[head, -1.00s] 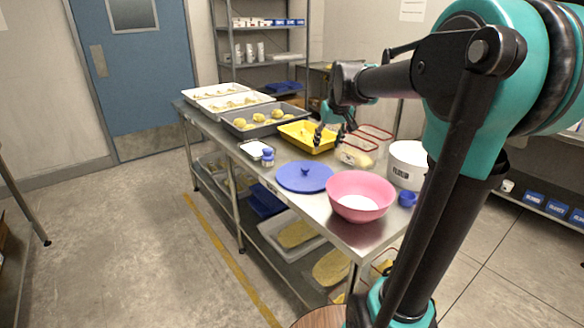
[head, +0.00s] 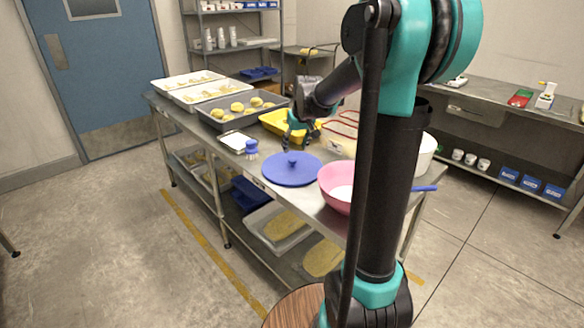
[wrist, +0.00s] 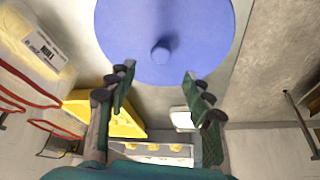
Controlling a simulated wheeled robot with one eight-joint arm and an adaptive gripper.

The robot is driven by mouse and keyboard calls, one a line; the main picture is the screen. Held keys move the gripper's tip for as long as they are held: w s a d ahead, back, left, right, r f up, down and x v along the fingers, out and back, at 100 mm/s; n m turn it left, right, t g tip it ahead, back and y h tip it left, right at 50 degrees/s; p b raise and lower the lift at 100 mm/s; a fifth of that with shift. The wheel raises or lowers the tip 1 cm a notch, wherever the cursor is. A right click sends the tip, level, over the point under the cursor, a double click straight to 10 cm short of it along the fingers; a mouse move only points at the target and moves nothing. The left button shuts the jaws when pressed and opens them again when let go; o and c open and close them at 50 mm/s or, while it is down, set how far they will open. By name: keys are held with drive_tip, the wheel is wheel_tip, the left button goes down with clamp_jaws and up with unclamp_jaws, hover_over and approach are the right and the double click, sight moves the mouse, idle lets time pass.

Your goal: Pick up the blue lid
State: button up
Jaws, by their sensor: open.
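The blue lid (head: 291,169) is a flat round disc with a small knob at its centre. It lies on the steel table (head: 238,162), to the left of the pink bowl (head: 336,183). My gripper (head: 297,140) is above the table just behind the lid and is apart from it. In the wrist view the lid (wrist: 165,25) fills the top middle, with its knob showing. There my open gripper (wrist: 156,82) has its fingers spread, with nothing between them, and their tips are just short of the knob.
A yellow tray (head: 272,122) stands behind the lid. A grey tray of dough (head: 216,121) is farther back. My arm hides part of the table's right end.

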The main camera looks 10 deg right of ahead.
sight(292, 160)
drive_tip(key=shift+x, duration=3.7)
drive_tip(key=shift+s, duration=0.15)
drive_tip(key=shift+c, duration=0.4)
clamp_jaws()
